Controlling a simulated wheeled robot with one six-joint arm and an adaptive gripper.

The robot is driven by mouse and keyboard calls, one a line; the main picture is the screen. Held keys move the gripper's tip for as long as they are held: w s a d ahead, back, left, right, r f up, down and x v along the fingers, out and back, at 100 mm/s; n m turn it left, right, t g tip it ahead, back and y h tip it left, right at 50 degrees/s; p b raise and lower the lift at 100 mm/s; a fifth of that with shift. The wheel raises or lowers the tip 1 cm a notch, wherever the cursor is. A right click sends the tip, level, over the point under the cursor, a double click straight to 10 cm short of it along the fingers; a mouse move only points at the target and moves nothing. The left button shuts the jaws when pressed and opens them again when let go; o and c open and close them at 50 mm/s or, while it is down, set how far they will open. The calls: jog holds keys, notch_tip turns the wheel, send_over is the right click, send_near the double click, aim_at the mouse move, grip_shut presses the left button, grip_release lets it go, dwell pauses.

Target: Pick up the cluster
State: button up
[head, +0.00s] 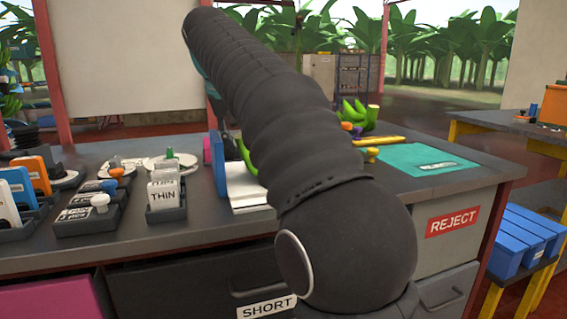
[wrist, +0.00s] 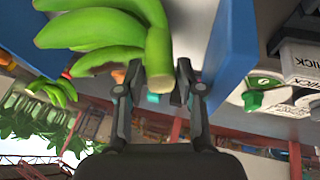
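A green banana cluster (wrist: 110,30) fills the upper left of the wrist view, with its pale cut stem end (wrist: 160,76) pointing toward me. My gripper (wrist: 161,78) is open, with one finger on each side of that stem end. A gap shows beside the stem, so it does not look clamped. In the head view a green banana (head: 247,158) shows just left of my arm, which hides the rest of it and my gripper. A second green cluster (head: 360,112) lies farther right on the bench; it also shows in the wrist view (wrist: 52,92).
A blue panel (wrist: 232,45) stands close to the right of my gripper in the wrist view. Labelled card trays (head: 166,205) stand left on the bench (head: 130,235). A teal mat (head: 425,160) and a yellow tool (head: 378,140) lie right. Bare bench shows at front.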

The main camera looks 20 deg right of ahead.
grip_shut()
